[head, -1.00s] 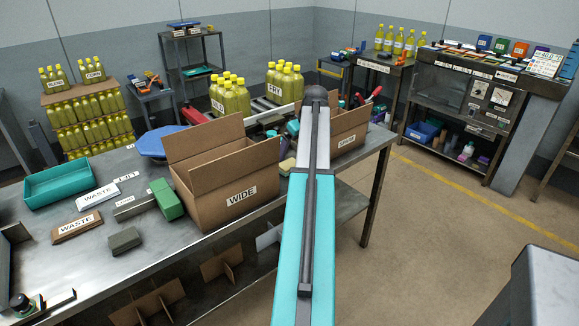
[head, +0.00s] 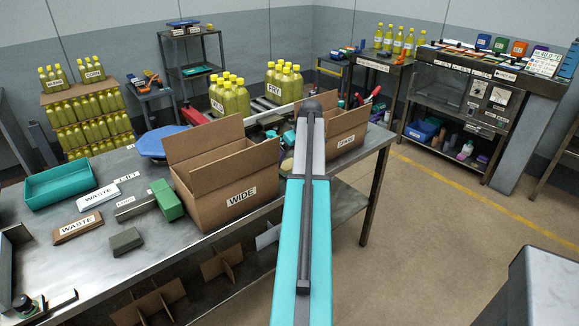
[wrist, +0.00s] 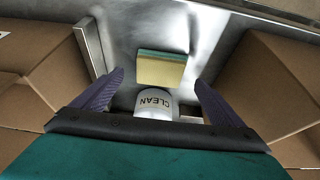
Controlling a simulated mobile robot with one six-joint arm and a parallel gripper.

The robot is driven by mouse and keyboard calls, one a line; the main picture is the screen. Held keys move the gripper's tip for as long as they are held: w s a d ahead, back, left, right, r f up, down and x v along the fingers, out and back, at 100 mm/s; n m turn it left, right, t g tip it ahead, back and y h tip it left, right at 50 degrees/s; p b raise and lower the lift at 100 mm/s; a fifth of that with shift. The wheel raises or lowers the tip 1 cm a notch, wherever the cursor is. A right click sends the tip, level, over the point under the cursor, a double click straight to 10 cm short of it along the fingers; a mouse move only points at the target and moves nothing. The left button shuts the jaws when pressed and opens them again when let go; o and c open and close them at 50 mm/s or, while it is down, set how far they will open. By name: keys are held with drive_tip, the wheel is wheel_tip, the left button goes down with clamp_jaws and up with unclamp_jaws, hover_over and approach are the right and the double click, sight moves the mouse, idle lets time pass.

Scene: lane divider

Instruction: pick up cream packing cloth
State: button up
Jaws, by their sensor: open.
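In the wrist view, a pale yellow block with a green edge (wrist: 161,68) lies on the metal bench, ahead of and between my fingertips. A white rounded thing marked CLEAN (wrist: 155,103) sits nearer, between the fingers. I cannot make out a cloth for certain; the pale block is the nearest match in colour, and it also shows in the head view (head: 287,166), partly behind my arm. My gripper (wrist: 159,77) is open, with its two dark purple fingers apart and nothing held. In the head view my arm hides the gripper.
An open cardboard box marked WIDE (head: 225,180) stands left of my arm, and a second open box (head: 345,130) stands to the right. Their walls flank the gripper closely. A green block (head: 166,199) and a grey block (head: 126,240) lie farther left on the bench (head: 75,275).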

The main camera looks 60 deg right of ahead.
sight(289, 164)
drive_tip(key=shift+p+x, duration=0.35)
drive_tip(key=shift+x, duration=1.25)
drive_tip(key=c, duration=1.2)
drive_tip(key=shift+c, duration=0.2)
drive_tip(key=shift+r, duration=0.1)
drive_tip(key=shift+r+b, duration=0.5)
drive_tip(key=shift+r, duration=0.6)
drive_tip(key=s+r+b, duration=0.2)
drive_tip(key=s+b, duration=0.1)
drive_tip(key=s, duration=1.3)
drive_tip(key=shift+r, duration=0.3)
